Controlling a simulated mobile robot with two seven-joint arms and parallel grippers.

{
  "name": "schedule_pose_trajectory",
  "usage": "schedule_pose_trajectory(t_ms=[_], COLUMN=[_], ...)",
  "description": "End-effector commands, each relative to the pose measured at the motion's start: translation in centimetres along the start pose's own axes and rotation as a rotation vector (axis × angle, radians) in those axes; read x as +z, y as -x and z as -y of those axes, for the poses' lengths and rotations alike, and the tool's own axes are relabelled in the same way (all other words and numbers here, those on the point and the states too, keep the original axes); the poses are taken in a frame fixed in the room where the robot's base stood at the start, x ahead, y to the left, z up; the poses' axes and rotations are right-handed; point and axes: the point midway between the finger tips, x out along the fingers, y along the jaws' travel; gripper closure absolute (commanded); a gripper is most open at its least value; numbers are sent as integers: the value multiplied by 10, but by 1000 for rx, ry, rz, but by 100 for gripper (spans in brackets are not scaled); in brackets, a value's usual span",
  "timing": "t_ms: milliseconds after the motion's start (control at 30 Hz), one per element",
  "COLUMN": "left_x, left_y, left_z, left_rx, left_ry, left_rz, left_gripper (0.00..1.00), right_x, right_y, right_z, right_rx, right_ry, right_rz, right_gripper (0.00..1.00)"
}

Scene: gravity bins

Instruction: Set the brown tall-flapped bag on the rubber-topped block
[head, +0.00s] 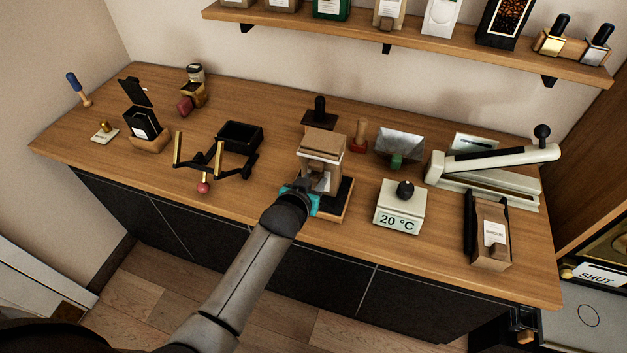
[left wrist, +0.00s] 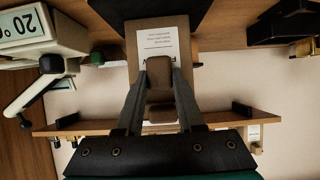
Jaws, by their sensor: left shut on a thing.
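The brown tall-flapped bag (head: 322,150) is upright at the middle of the counter, with a white label and its flap raised at the top. My left gripper (head: 303,194) is shut on its front side. The rubber-topped block (head: 343,195), black on top with a wooden edge, lies directly under the bag. I cannot tell whether the bag's base touches it. In the left wrist view the fingers (left wrist: 160,92) close on a brown part of the bag (left wrist: 151,28), and a black surface lies by its base. My right gripper is not in view.
Right of the block stand a white 20 °C box (head: 399,210), a long-handled sealer (head: 490,170) and another brown bag (head: 491,235). To the left are a black tray (head: 240,137), a brass-armed stand (head: 205,165) and a black bag (head: 141,122). A shelf (head: 400,38) hangs above. The front left counter is clear.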

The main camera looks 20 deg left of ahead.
Motion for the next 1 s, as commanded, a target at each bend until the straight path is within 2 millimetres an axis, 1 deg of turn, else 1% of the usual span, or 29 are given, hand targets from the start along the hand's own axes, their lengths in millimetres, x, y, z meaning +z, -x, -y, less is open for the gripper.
schedule_pose_trajectory(t_ms=[33,67,333,367,767,867,1000], left_x=[0,0,0,0,1,1,1], left_y=[-1,-1,0,0,0,4,17], left_z=[0,0,0,0,0,0,0], left_rx=[0,0,0,0,0,0,0], left_ry=[0,0,0,0,0,0,0], left_rz=[-3,-3,-2,-2,1,1,1], left_gripper=[100,61,31,28,28,28,28], right_x=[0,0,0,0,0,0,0], right_y=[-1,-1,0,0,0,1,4], right_z=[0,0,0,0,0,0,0], right_rx=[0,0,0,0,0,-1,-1], right_ry=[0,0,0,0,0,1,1], right_rz=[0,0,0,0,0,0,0], right_gripper=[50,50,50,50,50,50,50])
